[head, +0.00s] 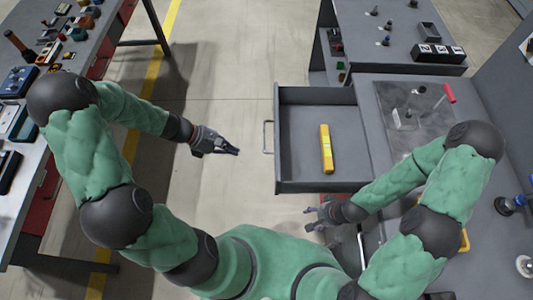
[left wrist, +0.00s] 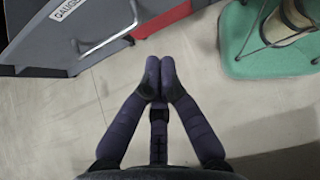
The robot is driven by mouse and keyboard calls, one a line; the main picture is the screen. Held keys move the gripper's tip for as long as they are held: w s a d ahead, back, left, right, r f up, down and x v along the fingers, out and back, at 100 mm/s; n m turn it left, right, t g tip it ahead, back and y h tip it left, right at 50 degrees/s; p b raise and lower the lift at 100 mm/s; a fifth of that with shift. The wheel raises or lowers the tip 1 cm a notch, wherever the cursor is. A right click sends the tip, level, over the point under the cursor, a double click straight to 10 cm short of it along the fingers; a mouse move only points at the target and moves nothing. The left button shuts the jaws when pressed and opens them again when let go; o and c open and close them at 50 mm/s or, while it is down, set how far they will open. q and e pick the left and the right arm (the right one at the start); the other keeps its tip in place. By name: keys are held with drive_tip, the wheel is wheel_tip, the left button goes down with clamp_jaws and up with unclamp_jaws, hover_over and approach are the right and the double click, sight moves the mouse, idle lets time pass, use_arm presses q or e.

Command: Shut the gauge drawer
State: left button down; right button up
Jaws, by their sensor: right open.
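The gauge drawer (head: 282,165) is a grey drawer pulled out from the grey workbench on the right in the head view. A yellow level-like gauge (head: 326,148) lies inside it. Its bar handle (head: 267,137) is on its left-facing front. My left gripper (head: 232,151) is left of the handle, apart from it, with fingers together and nothing between them. In the left wrist view the shut fingertips (left wrist: 160,78) are over floor, and the labelled drawer front (left wrist: 30,35) is at upper left. My right gripper (head: 318,214) is open below the drawer's near side.
The workbench top (head: 360,92) carries a metal plate (head: 440,125) with a red-handled lever. Another bench (head: 445,62) with small parts stands behind. A table with tools (head: 100,45) is at left. Clear floor (head: 225,85) lies between.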

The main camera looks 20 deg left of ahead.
use_arm(q)
drive_tip(key=d+r+b+x, duration=0.1)
drive_tip(key=b+x, duration=0.3)
drive_tip(key=x, duration=0.9)
drive_tip(key=shift+w+d+r+b, duration=0.2)
drive_tip(key=shift+d+r+b, duration=0.1)
drive_tip(key=shift+r, duration=0.2)
use_arm(e)
drive_tip(key=shift+f, duration=2.35)
